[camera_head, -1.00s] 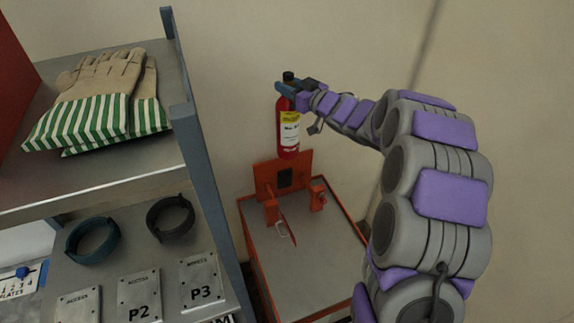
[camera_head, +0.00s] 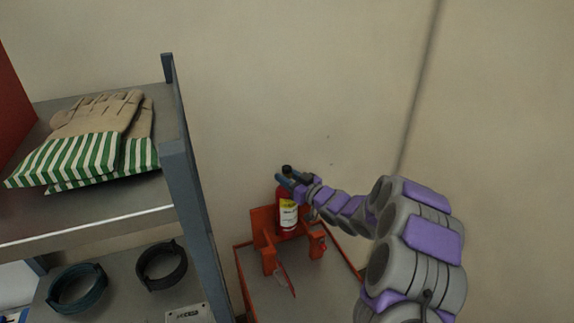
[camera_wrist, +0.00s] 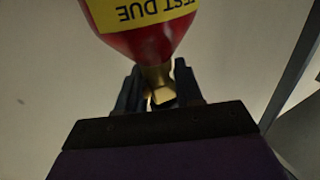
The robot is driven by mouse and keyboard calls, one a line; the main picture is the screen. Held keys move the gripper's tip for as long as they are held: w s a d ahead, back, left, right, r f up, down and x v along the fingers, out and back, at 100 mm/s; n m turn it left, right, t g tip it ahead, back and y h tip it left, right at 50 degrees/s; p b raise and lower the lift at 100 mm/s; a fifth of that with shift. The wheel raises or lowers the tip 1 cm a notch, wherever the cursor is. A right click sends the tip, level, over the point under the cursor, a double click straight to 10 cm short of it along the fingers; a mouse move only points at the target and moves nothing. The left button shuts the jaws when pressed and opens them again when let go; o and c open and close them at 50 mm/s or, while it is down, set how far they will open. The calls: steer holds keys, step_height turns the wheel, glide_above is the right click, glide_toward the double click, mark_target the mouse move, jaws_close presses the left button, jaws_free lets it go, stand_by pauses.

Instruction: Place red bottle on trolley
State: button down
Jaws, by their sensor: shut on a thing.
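The red bottle (camera_head: 287,213) is upright, with a yellow and white label and a dark top. My gripper (camera_head: 288,178) is shut on its neck. In the wrist view the gripper (camera_wrist: 160,92) has a finger on each side of the brass neck, and the red body (camera_wrist: 150,38) with a yellow label shows beyond. The trolley (camera_head: 236,262) has a grey top with an orange rim and an orange upright bracket with two arms. The bottle is in front of the bracket's back plate (camera_head: 262,224), between the arms. I cannot tell whether its base touches the trolley.
A grey shelf unit stands at the left, its post (camera_head: 190,205) close to the trolley. Striped gloves (camera_head: 85,150) lie on its upper shelf, and two dark rings (camera_head: 162,266) lie lower. A plain wall is behind. A red strap-like piece (camera_head: 285,280) hangs at the bracket's front.

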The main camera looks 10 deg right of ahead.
step_height(320, 180, down, 11)
steer(key=shift+f+b, duration=0.1)
steer(key=shift+b, duration=0.55)
steer(key=c, duration=0.7)
jaws_free()
steer(key=shift+c, duration=0.2)
steer(key=g+h+p, duration=0.1)
steer(key=g+h, duration=0.2)
steer(key=h, duration=0.2)
glide_toward(287, 203)
steer(key=w+d+f, duration=0.3)
steer(key=d+f, duration=0.1)
steer(key=f, duration=0.1)
steer(key=s+d+r+m+g+h, duration=0.2)
steer(key=s+r+g+h, duration=0.15)
steer(key=s, duration=0.35)
steer(key=s+a+r+m+g, duration=0.1)
steer(key=s+a+r+g, duration=0.1)
steer(key=s, duration=1.1)
steer(key=s+a+r+m+g+h, duration=0.1)
steer(key=s+a+r+m+g, duration=0.1)
steer(key=s, duration=1.2)
steer(key=s+a+r+m+g, duration=0.1)
steer(key=s+a+r+g, duration=0.3)
steer(key=s, duration=0.9)
steer(key=shift+s+a+m+g, duration=0.2)
steer(key=shift+a+m+g, duration=0.25)
steer(key=shift+g, duration=0.7)
